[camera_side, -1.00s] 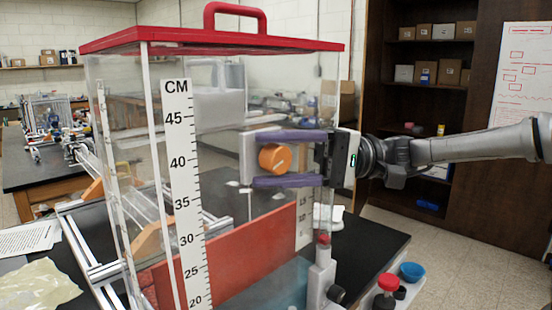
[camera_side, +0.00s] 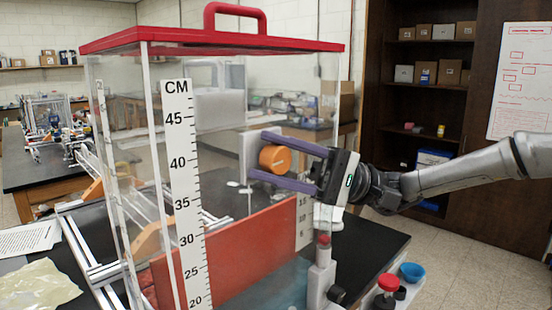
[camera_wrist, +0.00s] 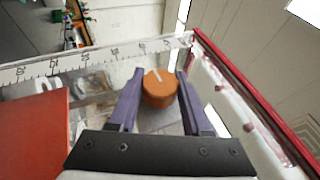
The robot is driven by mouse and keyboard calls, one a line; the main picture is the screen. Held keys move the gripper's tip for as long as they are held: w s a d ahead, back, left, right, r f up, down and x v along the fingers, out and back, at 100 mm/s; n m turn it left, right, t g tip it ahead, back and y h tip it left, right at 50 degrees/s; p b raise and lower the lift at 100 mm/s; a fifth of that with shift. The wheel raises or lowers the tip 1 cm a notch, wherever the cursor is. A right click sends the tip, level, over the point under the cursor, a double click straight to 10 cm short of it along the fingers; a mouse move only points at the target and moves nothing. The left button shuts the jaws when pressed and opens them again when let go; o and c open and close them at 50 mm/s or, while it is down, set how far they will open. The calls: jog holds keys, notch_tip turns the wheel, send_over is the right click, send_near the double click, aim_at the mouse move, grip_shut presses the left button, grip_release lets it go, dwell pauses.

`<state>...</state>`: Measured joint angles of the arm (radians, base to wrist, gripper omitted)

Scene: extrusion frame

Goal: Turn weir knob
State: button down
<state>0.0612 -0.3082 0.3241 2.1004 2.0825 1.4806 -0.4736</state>
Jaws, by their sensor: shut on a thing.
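The orange weir knob (camera_side: 274,159) is a short round cylinder in front of a grey-white mounting plate (camera_side: 245,158), on the upper part of the clear tank. It also shows in the wrist view (camera_wrist: 159,92), with a pale line across its top face. My gripper (camera_side: 258,154) has its two purple fingers on either side of the knob, one above and one below, shut on it. The fingers slope down to the right in the side view. In the wrist view my gripper (camera_wrist: 159,74) flanks the knob left and right. A red-brown weir plate (camera_side: 235,250) stands inside the tank.
The tank has a red lid (camera_side: 200,42) with a handle and a white centimetre scale (camera_side: 183,190) in front. Dark shelves stand behind.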

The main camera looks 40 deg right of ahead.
jog(key=shift+c, duration=1.7)
grip_release()
jog(key=v, duration=1.3)
jog(key=shift+s+d, duration=0.15)
jog(key=shift+d, duration=0.2)
jog(key=shift+a+f, duration=0.1)
jog(key=shift+f, duration=0.05)
